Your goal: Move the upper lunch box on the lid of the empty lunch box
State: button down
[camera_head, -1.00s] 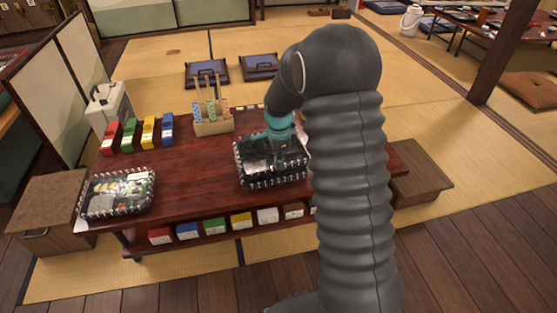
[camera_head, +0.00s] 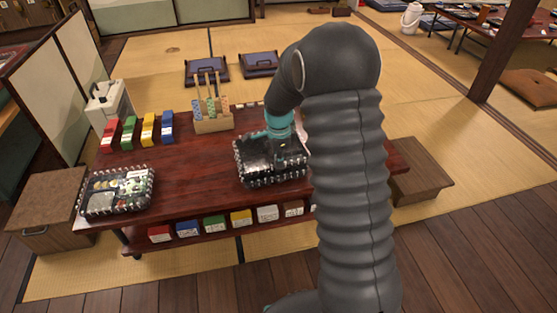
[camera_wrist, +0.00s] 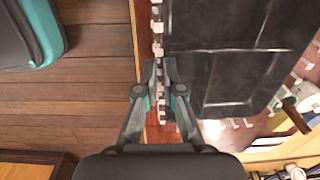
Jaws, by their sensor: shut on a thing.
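A black lunch box (camera_head: 252,174) with a white-beaded rim stands toward the right of the low red-brown table in the head view. Its dark inside looks empty there, and the wrist view shows a bare black box floor (camera_wrist: 220,85). My gripper (camera_wrist: 160,95) is shut on the beaded edge of this box. In the head view my gripper (camera_head: 280,150) is at the box, partly hidden by my arm. Another beaded lunch box (camera_head: 117,192) with food in it sits at the table's left end. I cannot tell whether boxes are stacked or which part is a lid.
Red, green, yellow and blue boxes (camera_head: 148,131) stand along the back of the table (camera_head: 190,178). A wooden holder with utensils (camera_head: 213,124) is behind the black box. Bare tabletop lies between the two lunch boxes. Several coloured boxes (camera_head: 241,219) sit on the shelf below.

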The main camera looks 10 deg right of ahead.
jog(key=shift+f+b, duration=0.55)
jog(key=shift+f, duration=0.45)
dwell(1.3)
jog(key=c, duration=0.7)
grip_release()
jog(key=shift+r, duration=0.15)
jog(key=shift+r+p, duration=2.4)
jog(key=shift+r, duration=1.5)
